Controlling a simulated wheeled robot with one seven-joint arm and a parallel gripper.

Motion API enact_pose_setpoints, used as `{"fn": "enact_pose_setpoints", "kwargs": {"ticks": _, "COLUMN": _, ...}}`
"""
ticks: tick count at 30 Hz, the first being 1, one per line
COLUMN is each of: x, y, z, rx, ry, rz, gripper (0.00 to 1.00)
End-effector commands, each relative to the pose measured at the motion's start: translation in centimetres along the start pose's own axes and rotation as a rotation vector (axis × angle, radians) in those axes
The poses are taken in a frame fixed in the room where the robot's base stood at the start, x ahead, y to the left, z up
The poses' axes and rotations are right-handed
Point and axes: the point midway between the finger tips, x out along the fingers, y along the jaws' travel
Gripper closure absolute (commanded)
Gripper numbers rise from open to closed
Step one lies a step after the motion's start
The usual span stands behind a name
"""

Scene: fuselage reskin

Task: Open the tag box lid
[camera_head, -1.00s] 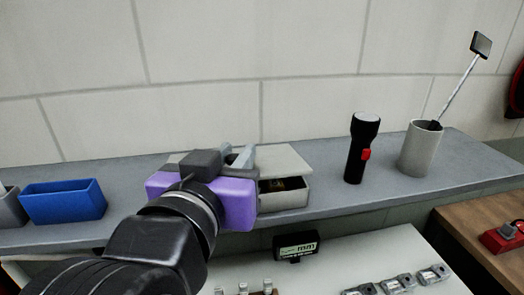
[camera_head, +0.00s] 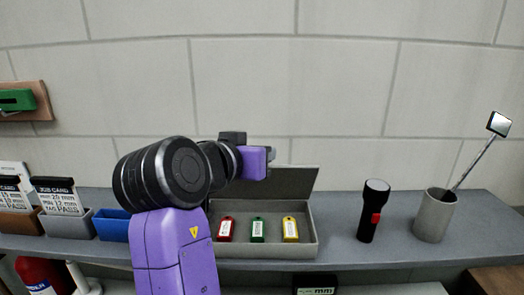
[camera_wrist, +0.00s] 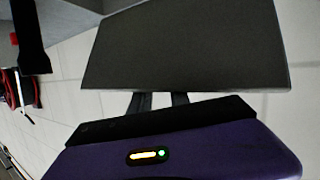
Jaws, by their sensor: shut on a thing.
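The grey tag box (camera_head: 268,250) sits on the shelf, with its lid (camera_head: 298,181) raised at the back and tilted up. Inside lie a red tag (camera_head: 226,229), a green tag (camera_head: 257,229) and a yellow tag (camera_head: 290,229) in a row. My gripper (camera_head: 271,155) is at the lid's upper left edge, its fingers partly hidden by my wrist. In the wrist view the dark lid (camera_wrist: 185,45) fills the top, and my gripper (camera_wrist: 160,100) is shut on its edge. My arm hides the box's left end.
A black flashlight (camera_head: 372,212) stands right of the box. Beyond it is a grey cup (camera_head: 435,216) holding an inspection mirror (camera_head: 499,124). A blue bin (camera_head: 114,226) and card holders (camera_head: 68,224) stand left. The wall is close behind the lid.

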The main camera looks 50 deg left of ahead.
Motion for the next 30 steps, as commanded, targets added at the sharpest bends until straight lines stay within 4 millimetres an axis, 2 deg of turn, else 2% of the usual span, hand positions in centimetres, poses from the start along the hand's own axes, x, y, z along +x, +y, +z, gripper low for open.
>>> {"fn": "enact_pose_setpoints", "kwargs": {"ticks": 1, "x": 0.2, "y": -0.7, "z": -0.2, "rx": -0.025, "ry": -0.059, "rz": -0.007, "gripper": 1.00}}
{"fn": "enact_pose_setpoints", "kwargs": {"ticks": 12, "x": 2.6, "y": -1.8, "z": 0.1, "rx": -0.132, "ry": -0.312, "rz": -0.007, "gripper": 1.00}}
{"fn": "enact_pose_setpoints", "kwargs": {"ticks": 30, "x": 3.9, "y": -2.5, "z": 0.4, "rx": -0.184, "ry": -0.436, "rz": -0.010, "gripper": 1.00}}
